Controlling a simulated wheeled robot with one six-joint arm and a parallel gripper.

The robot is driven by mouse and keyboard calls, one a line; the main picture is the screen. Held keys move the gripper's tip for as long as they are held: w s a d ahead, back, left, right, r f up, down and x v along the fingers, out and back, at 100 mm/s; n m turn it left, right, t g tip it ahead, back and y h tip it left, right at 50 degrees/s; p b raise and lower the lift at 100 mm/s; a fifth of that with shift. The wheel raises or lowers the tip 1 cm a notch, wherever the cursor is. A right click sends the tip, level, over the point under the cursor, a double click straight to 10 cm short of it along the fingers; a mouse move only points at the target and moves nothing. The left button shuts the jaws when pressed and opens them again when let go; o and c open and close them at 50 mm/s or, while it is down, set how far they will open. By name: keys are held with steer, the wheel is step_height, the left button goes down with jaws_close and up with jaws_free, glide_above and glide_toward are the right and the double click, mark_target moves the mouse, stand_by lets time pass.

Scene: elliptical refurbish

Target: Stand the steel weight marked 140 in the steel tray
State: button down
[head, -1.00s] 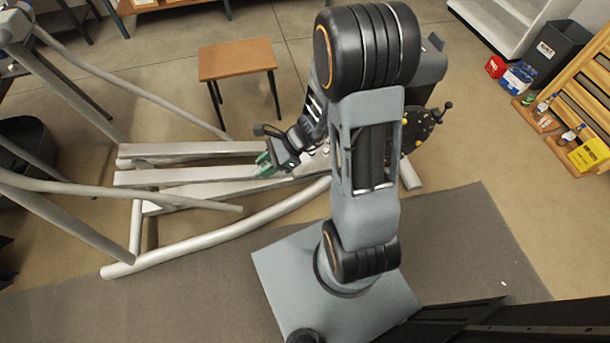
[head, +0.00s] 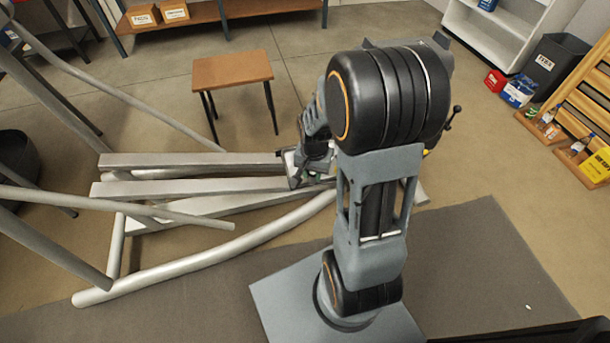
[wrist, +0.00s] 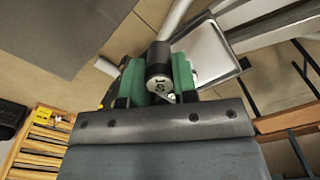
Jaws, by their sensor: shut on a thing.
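My gripper (wrist: 159,80) has green finger pads and is shut on a small cylinder in the wrist view. The cylinder, a weight (wrist: 159,83), has a dark side and a pale round end with a dark marking that I cannot read clearly. A square steel tray (wrist: 211,52) with a raised rim lies beyond the fingers, to the right of the weight; the weight looks apart from its middle. In the head view my gripper (head: 300,178) is over the right part of the grey machine frame, and the weight is hidden there.
The elliptical machine's grey tubes (head: 190,165) run left from beneath my gripper. A small wooden stool (head: 232,72) stands behind it. A slatted wooden rack (head: 575,105) and a dark bin (head: 553,65) stand at the right.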

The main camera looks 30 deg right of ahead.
steer(key=w+f, duration=0.2)
steer(key=w+d+f+b, duration=0.1)
steer(key=w+f, duration=0.2)
steer(key=w+f+b, duration=0.1)
steer(key=w+f, duration=0.1)
steer(key=w, duration=0.1)
steer(key=shift+w+d+f, duration=0.1)
steer(key=shift+d+f, duration=0.05)
steer(key=shift+d, duration=0.1)
steer(key=shift+w+f+b, duration=0.15)
steer(key=shift+f+b, duration=0.35)
steer(key=shift+f, duration=0.35)
steer(key=shift+w+f+b, duration=0.1)
steer(key=shift+f+b, duration=0.35)
steer(key=shift+f, duration=0.4)
steer(key=shift+f, duration=0.15)
steer(key=c, duration=0.9)
jaws_free()
